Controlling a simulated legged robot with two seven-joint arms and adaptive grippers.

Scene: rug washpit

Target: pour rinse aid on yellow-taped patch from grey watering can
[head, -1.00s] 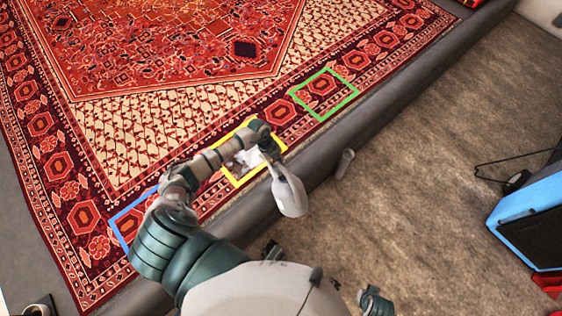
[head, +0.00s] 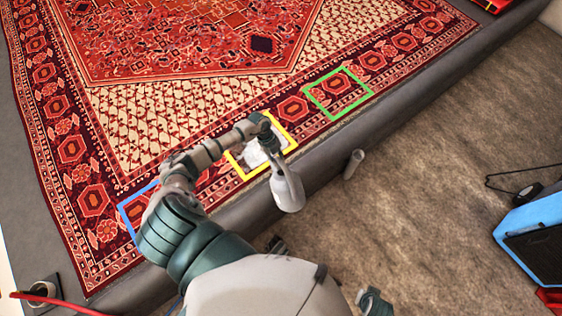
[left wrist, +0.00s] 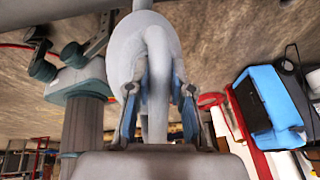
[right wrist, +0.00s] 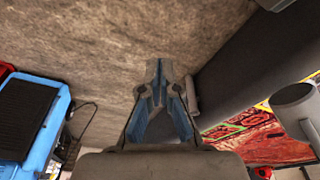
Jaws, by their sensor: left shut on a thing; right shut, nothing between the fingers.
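The grey watering can (head: 288,192) hangs from my left gripper (head: 263,122) at the rug's edge, beside the yellow-taped patch (head: 291,134). In the left wrist view the fingers (left wrist: 158,95) are shut on the can's handle (left wrist: 155,75). A white spread (head: 254,154) covers much of the area inside the yellow tape; the arm and can hide part of it. Whether liquid is flowing from the spout cannot be told. My right gripper (right wrist: 165,75) is shut and empty over the floor, away from the rug; part of that arm shows low in the head view.
The patterned rug (head: 190,40) also bears a green-taped square (head: 366,95) and a blue-taped one (head: 123,208), partly hidden by my arm. A grey raised edge (head: 420,95) borders it. A small grey cylinder (head: 353,164) stands beside it. A blue box (head: 540,245) is at right.

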